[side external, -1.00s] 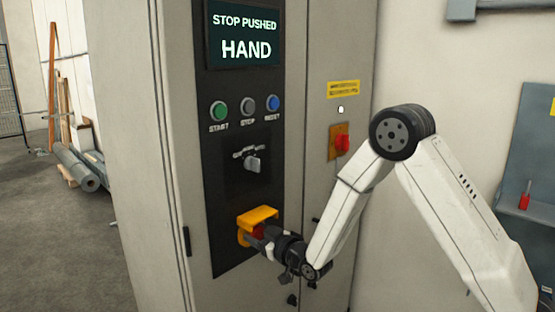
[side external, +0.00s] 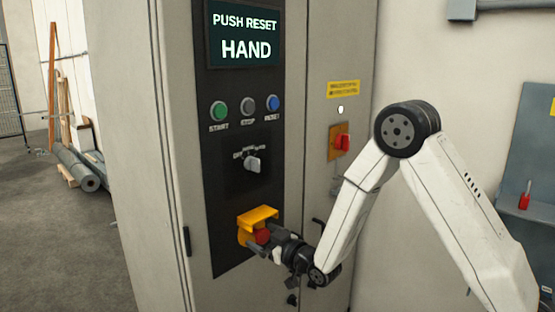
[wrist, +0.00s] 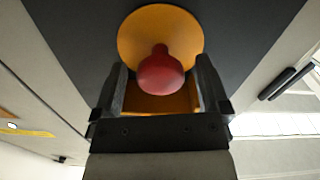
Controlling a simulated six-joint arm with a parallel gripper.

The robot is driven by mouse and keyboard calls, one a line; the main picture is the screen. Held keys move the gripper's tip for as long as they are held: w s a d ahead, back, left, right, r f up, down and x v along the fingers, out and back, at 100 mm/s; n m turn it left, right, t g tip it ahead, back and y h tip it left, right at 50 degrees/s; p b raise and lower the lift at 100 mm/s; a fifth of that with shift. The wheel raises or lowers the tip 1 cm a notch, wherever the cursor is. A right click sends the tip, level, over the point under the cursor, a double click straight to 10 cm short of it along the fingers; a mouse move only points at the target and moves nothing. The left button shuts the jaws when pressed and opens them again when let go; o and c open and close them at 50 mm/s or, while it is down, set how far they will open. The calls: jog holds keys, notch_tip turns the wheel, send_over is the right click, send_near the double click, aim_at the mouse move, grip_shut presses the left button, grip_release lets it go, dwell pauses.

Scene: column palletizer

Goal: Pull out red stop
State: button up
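The red stop button (side external: 263,237) stands out from its yellow round base under a yellow hood (side external: 257,216), low on the cabinet's black panel. The wrist view shows the red mushroom head (wrist: 160,76) on a narrow red stem in front of the yellow disc (wrist: 150,32). My gripper (side external: 270,250) is just in front of the button in the side view. In the wrist view its fingers (wrist: 160,72) are spread on either side of the red head, with a gap visible at each side. The display (side external: 245,34) reads "PUSH RESET" and "HAND".
Above the button are a selector knob (side external: 252,164) and green START (side external: 219,110), grey STOP (side external: 247,105) and blue RESET (side external: 272,103) buttons. A red switch on a yellow plate (side external: 341,142) is on the cabinet's right face. Open floor lies to the left.

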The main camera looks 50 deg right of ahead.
jog(key=shift+s, duration=0.1)
jog(key=s, duration=0.7)
jog(key=shift+s, duration=0.3)
dwell(0.6)
jog(key=s+f+m+g, duration=0.1)
jog(key=s+f+g, duration=0.1)
jog(key=s+g, duration=0.5)
jog(key=s+a+f+m+g, duration=0.1)
jog(key=s+f+g, duration=0.2)
jog(key=s+g, duration=0.5)
jog(key=shift+a, duration=0.25)
dwell(1.0)
